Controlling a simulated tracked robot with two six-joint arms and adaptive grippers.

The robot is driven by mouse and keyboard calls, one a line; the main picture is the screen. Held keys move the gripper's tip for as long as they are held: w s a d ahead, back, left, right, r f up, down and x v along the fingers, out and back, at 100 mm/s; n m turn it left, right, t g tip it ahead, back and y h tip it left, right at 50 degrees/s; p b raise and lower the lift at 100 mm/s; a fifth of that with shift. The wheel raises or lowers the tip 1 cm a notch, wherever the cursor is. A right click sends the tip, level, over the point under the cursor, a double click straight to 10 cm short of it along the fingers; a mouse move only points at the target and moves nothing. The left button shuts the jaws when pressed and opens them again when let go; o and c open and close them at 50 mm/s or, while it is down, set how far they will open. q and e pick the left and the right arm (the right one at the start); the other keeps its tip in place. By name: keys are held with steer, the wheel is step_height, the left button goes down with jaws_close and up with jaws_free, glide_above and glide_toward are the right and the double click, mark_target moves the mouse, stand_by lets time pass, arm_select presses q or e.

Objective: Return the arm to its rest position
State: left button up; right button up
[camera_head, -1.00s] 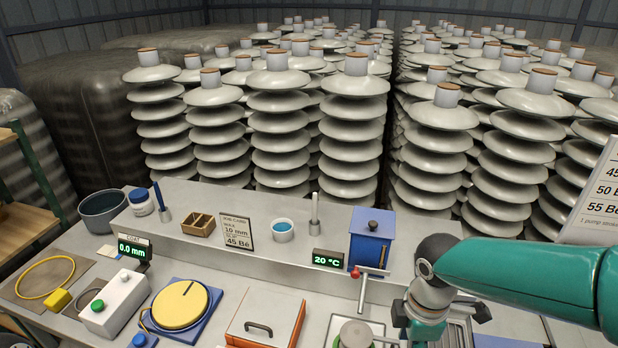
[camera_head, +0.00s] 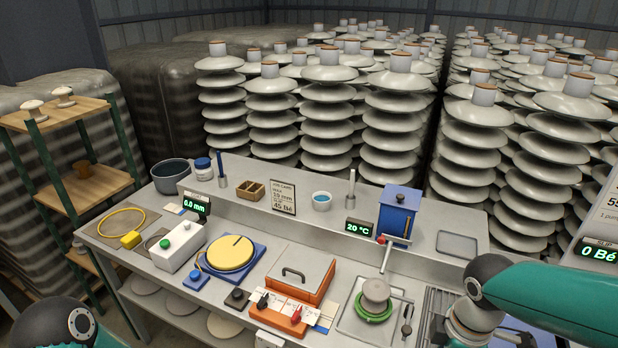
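My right arm, teal with a grey joint, comes in from the right edge and bends down at the bench's right end. The lower part of my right gripper (camera_head: 480,337) is cut off by the bottom edge, so its fingers do not show clearly. I see nothing held in it. A teal and dark rounded part of my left arm shows at the bottom left corner; its gripper is out of view. The workbench (camera_head: 262,190) stands in front of both arms.
An orange-edged box (camera_head: 300,275) and a yellow disc (camera_head: 230,252) lie further left. A shelf rack (camera_head: 75,190) stands left; insulator stacks (camera_head: 330,120) fill the back.

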steer(key=a+f+m+y, duration=0.2)
steer(key=a+f+m, duration=0.15)
steer(key=f, duration=0.45)
steer(key=a+f+m+y, duration=0.1)
steer(key=a+f+m, duration=0.2)
steer(key=a+f, duration=0.35)
steer(key=s+a+f+m, duration=0.1)
steer(key=s+f+m, duration=0.2)
steer(key=f+m, duration=0.2)
steer(key=s+a+f+m, duration=0.1)
steer(key=s+f+m, duration=0.3)
steer(key=f, duration=0.4)
steer(key=shift+a+f+m+y, duration=0.3)
steer(key=shift+f+m+y, duration=0.1)
steer(key=shift+m, duration=0.15)
steer(key=shift+s, duration=0.1)
